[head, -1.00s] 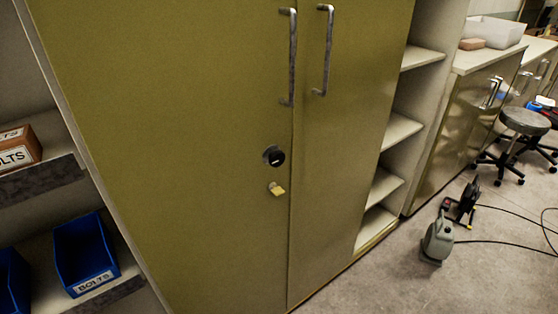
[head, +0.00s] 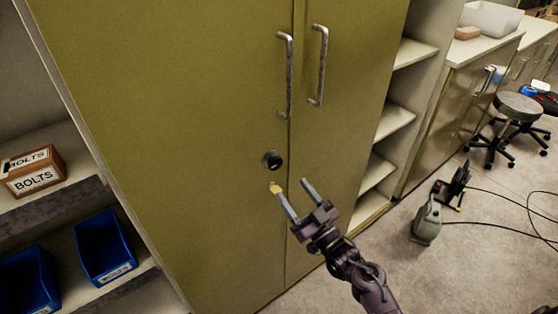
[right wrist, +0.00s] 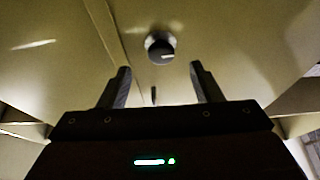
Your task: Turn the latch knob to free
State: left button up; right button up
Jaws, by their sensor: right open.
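The latch knob (head: 271,160) is a round dark knob on the left door of the olive cabinet (head: 190,120), near the seam between the doors. In the right wrist view the knob (right wrist: 160,47) shows a short white mark pointing to the right. My right gripper (head: 293,188) is open and empty, just below the knob in the head view. In the right wrist view the knob lies beyond the fingertips (right wrist: 160,69), between their lines and apart from them. A small brass-coloured piece (head: 275,188) shows beside one fingertip. My left gripper is out of view.
Two metal door handles (head: 285,75) stand out above the knob. Open shelves with blue bins (head: 103,250) and a bolts box (head: 34,172) are at the left. A grey-green machine with cables (head: 427,220) and a stool (head: 520,107) stand on the floor at the right.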

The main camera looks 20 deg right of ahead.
aim_at(277, 166)
jog(key=p+x, duration=0.1)
jog(key=x, duration=0.2)
jog(key=r+p+x, duration=0.1)
jog(key=x, duration=0.3)
jog(key=shift+s+d, duration=0.1)
jog(key=shift+s, duration=0.05)
jog(key=shift+w+r, duration=0.15)
jog(key=shift+w, duration=0.35)
jog(key=c, duration=1)
